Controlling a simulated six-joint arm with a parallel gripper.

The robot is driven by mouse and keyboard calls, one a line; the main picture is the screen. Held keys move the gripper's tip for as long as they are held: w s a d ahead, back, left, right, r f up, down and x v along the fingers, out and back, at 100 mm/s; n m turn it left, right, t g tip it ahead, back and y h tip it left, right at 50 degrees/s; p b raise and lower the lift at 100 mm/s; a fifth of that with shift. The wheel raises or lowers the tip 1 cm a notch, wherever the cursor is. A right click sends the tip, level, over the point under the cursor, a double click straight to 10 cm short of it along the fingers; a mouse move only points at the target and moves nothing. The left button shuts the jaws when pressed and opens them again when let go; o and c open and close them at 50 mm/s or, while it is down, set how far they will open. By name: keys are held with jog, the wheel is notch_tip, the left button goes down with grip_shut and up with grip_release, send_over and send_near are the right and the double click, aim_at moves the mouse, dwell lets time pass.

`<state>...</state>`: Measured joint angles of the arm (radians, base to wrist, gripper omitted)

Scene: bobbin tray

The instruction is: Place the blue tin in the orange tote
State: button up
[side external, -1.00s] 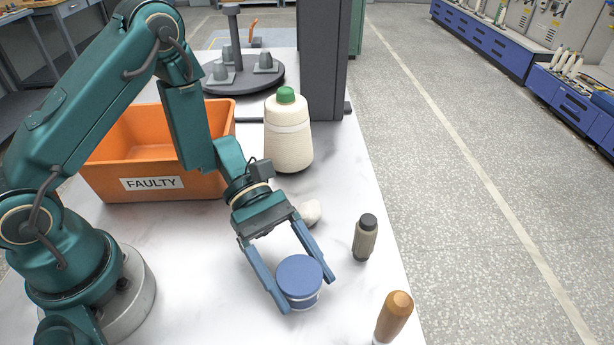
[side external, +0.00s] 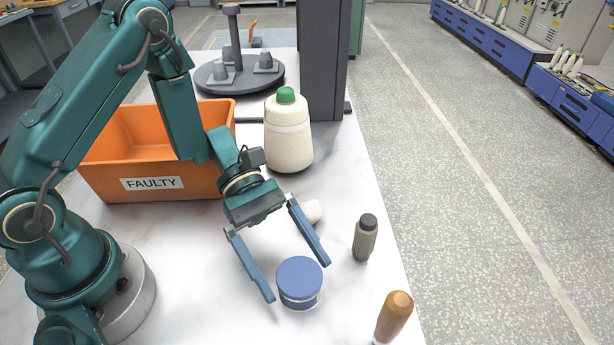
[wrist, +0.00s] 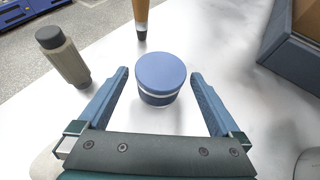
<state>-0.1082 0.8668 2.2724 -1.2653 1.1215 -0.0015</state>
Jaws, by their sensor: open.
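The blue tin (side external: 299,283), a short round can with a blue lid and a pale band, stands upright on the white table. It also shows in the wrist view (wrist: 160,79), ahead of and between the fingertips. My gripper (side external: 297,280) is open and empty, its two blue fingers raised and pulled back a little from the tin. It also shows in the wrist view (wrist: 160,75). The orange tote (side external: 205,186), labelled FAULTY, stands behind my arm at the left. Its inside looks empty where I can see it; the near floor is hidden.
A cream thread cone (side external: 288,150) with a green top stands right of the tote. A small whitish lump (side external: 314,211) lies behind the gripper. A dark-capped bottle (side external: 365,238) and a wooden-handled tool (side external: 394,316) stand near the table's right edge.

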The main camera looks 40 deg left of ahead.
aim_at(292, 272)
jog(key=v, duration=0.2)
jog(key=shift+w+a+r, duration=0.1)
jog(key=shift+a+r, duration=0.05)
jog(key=shift+a, duration=0.1)
jog(key=shift+a+r, duration=0.1)
jog(key=shift+r, duration=0.05)
jog(key=shift+s+r+m+y, duration=0.2)
jog(key=shift+r+m+y, duration=0.15)
jog(key=shift+m, duration=0.25)
jog(key=s+a+r+m+t+y, duration=0.5)
jog(key=a+r+m+t+y, duration=0.3)
jog(key=a+r+m+y, duration=0.3)
jog(key=shift+s+r+m+y, duration=0.35)
jog(key=shift+m+y, duration=0.1)
jog(key=shift+m, duration=1.35)
